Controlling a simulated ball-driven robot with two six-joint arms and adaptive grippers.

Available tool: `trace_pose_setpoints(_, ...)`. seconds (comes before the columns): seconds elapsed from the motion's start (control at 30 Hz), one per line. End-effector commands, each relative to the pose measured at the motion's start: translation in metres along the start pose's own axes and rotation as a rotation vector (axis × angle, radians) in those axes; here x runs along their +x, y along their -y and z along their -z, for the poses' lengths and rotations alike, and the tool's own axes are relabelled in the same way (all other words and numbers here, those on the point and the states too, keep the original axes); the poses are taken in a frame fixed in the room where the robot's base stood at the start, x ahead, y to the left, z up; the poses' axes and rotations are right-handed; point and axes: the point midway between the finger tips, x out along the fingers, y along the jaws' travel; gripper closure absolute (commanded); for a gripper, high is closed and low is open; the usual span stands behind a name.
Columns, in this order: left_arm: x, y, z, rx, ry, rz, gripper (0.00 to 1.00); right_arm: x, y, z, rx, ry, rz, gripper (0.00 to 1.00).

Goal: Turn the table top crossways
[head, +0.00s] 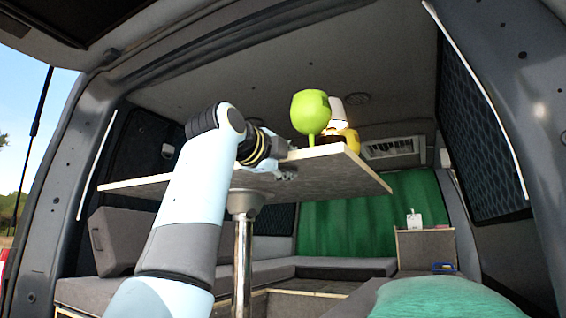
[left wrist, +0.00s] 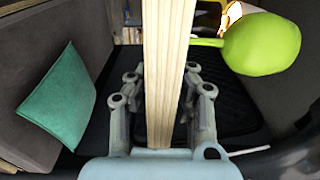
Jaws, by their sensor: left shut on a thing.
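The table top (head: 340,172) is a thin board with a pale wood edge and a grey underside, seen from slightly below in the head view. It sits on a metal post (head: 243,255), with one corner pointing to the right. My left gripper (head: 286,172) is at its near edge. In the left wrist view, the fingers (left wrist: 162,78) stand on both sides of the pale layered edge (left wrist: 168,45) and are shut on it. A green goblet (head: 311,113) stands upright on the top near the gripper; it also shows in the left wrist view (left wrist: 262,45). My right gripper is not in view.
Behind the goblet are a white object (head: 335,115) and a yellow one (head: 351,138), partly hidden. Grey benches (head: 110,285) lie around the post. A teal cushion (head: 445,298) is at the lower right. A small cabinet (head: 425,248) stands at the back right.

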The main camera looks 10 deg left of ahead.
Motion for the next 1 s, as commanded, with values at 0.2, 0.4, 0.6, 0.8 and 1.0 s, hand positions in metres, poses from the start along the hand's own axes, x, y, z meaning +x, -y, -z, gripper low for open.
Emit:
trace_pose_setpoints(0.2,0.0064,-0.0023,0.0034,-0.004,0.005,-0.006,1.0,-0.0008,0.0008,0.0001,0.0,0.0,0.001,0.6)
trace_pose_setpoints(0.4,0.0072,-0.0024,0.0034,-0.004,0.007,-0.005,1.0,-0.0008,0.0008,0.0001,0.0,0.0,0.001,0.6)
trace_pose_setpoints(0.6,0.0071,-0.0024,0.0033,-0.004,0.007,-0.005,1.0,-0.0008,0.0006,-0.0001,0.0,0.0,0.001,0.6)
trace_pose_setpoints(0.8,0.0067,-0.0016,0.0027,-0.002,0.009,-0.004,0.6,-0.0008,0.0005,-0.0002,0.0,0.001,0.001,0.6)
trace_pose_setpoints(1.0,0.0064,-0.0008,0.0022,-0.001,0.011,-0.002,0.6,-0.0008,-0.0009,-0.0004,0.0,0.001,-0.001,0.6)
